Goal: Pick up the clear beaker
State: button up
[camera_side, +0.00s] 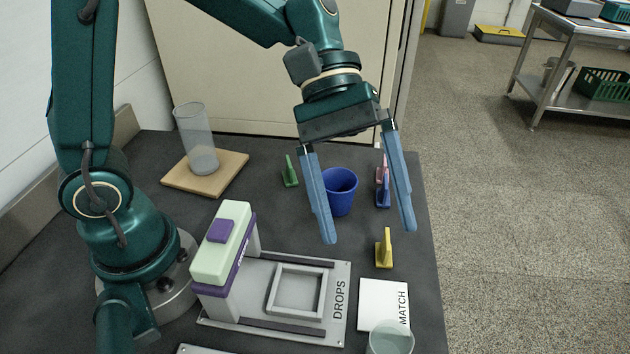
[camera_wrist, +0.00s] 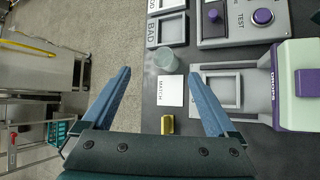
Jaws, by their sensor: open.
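A clear, slightly greenish beaker (camera_side: 390,340) stands at the front of the bench beside the MATCH card, cut by the bottom edge of the side view. It shows whole in the wrist view (camera_wrist: 167,61), near the line between my fingertips. A taller clear glass cylinder (camera_side: 196,135) stands upright on a wooden board (camera_side: 228,172) at the back left. My gripper (camera_side: 371,235) is open and empty, fingers pointing down over the right part of the bench. The fingers also show in the wrist view (camera_wrist: 160,72).
A blue cup (camera_side: 341,192) stands behind my fingers. Yellow (camera_side: 384,250) and green (camera_side: 290,172) upright pieces stand nearby. The white MATCH card (camera_side: 383,303) lies flat. Left of it is a grey DROPS plate (camera_side: 338,268) with a pale green and purple device (camera_side: 222,245). The bench's right edge is close.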

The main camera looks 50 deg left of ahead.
aim_at(383, 327)
jog(key=d+f+n+g+h, duration=0.1)
jog(key=f, duration=0.3)
jog(key=d+f+n+g+h, duration=0.1)
jog(key=d+f+n, duration=0.1)
jog(key=f, duration=0.2)
jog(key=w+d+f+n+g+h, duration=0.1)
jog(key=d+f+n+g, duration=0.1)
jog(key=f, duration=0.3)
jog(key=shift+f+h, duration=0.1)
jog(key=shift+h, duration=0.2)
jog(key=shift+s+f, duration=0.25)
jog(key=shift+f, duration=0.05)
jog(key=shift+x, duration=2.55)
jog(key=shift+s, duration=0.15)
jog(key=c, duration=1.5)
jog(key=shift+o, duration=0.2)
jog(key=shift+r, duration=0.1)
